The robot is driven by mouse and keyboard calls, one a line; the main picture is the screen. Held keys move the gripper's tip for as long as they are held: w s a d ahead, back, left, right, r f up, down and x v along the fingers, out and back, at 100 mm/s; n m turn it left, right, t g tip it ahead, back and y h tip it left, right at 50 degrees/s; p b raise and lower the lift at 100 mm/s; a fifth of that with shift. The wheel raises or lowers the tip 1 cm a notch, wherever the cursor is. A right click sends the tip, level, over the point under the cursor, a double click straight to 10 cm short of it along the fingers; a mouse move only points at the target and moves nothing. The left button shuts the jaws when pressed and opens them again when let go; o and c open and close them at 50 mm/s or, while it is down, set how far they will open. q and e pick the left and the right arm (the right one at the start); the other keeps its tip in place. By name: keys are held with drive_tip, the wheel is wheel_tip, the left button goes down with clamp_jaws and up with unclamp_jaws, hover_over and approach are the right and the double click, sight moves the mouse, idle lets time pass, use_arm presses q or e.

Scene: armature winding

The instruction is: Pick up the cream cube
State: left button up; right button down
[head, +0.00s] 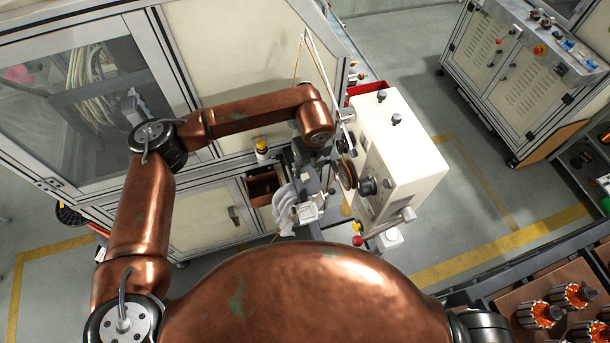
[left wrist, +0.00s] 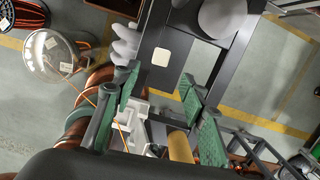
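The cream cube (left wrist: 161,57) shows in the left wrist view as a small pale square on a dark flat machine surface (left wrist: 155,85). I cannot pick it out in the head view, where my arm and the machine crowd that spot. My left gripper (left wrist: 157,82) is open, its green-padded fingers apart at left and right. The cube appears just beyond the fingertips, between their lines, and nothing is clearly gripped. In the head view my left gripper (head: 318,160) is partly hidden below the copper wrist, beside the white machine. My right gripper is in neither view.
A white machine box (head: 400,165) stands right of my left gripper. A grey round part (left wrist: 222,17) sits near the cube. White parts (left wrist: 138,108) and a yellow cylinder (left wrist: 180,147) show between the fingers. Armatures (head: 540,314) lie at lower right. A framed cabinet (head: 220,215) stands behind.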

sight(305, 176)
use_arm(q)
drive_tip(key=f, duration=0.2)
drive_tip(key=w+f+p, duration=0.1)
drive_tip(key=f, duration=0.1)
drive_tip(key=f+p, duration=0.1)
drive_tip(key=f, duration=0.1)
drive_tip(key=shift+w+a+f, duration=0.25)
drive_tip(key=shift+a, duration=0.1)
drive_tip(key=shift+c, duration=0.3)
drive_tip(key=c, duration=0.7)
